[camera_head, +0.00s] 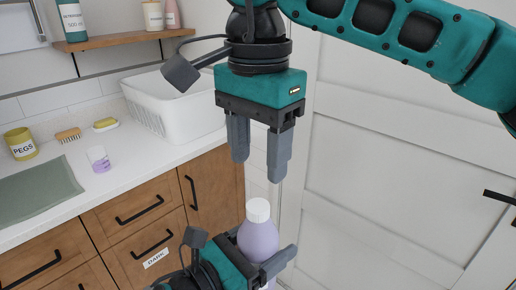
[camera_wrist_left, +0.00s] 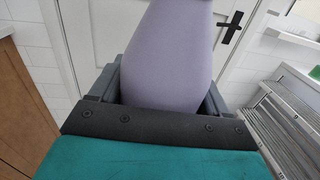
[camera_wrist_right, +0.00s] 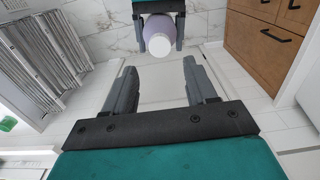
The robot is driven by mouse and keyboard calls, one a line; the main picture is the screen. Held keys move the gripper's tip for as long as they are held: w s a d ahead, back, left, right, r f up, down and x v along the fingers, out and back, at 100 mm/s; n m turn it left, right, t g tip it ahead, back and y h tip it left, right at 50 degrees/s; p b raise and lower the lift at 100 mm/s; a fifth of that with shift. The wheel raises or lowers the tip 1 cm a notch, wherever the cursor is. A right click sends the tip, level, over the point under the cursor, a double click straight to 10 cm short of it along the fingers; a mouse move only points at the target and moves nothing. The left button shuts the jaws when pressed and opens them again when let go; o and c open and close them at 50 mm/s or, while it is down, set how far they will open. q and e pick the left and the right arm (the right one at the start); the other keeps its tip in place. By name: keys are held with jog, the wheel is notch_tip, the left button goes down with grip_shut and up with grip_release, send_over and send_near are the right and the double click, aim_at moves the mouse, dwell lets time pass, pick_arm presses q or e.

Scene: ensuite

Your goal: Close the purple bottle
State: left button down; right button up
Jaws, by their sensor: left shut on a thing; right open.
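The purple bottle (camera_head: 258,240) is upright with a white cap (camera_head: 258,210) on its top; whether the cap is tight I cannot tell. My left gripper (camera_head: 270,262) is shut around the bottle's body and holds it up in front of the counter. The bottle's body fills the middle of the left wrist view (camera_wrist_left: 168,55). My right gripper (camera_head: 258,160) points down above the cap, open and empty, with its fingers apart from it. In the right wrist view the cap (camera_wrist_right: 159,46) shows beyond the open fingers (camera_wrist_right: 162,80).
A white counter (camera_head: 130,178) over wooden drawers is at the left. It holds a white basket (camera_head: 178,105), a small cup with purple contents (camera_head: 98,158), a yellow pegs pot (camera_head: 20,143), a brush (camera_head: 68,135) and a green cloth (camera_head: 38,190). A white door (camera_head: 390,150) stands behind.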

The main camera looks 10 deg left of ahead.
aim_at(258, 206)
jog(key=shift+f, duration=4.05)
grip_shut()
jog(key=m, duration=0.4)
jog(key=shift+m, duration=0.3)
jog(key=m, duration=0.3)
jog(key=shift+m, duration=0.3)
jog(key=m, duration=0.6)
jog(key=shift+m, duration=0.4)
jog(key=shift+o, duration=0.7)
grip_release()
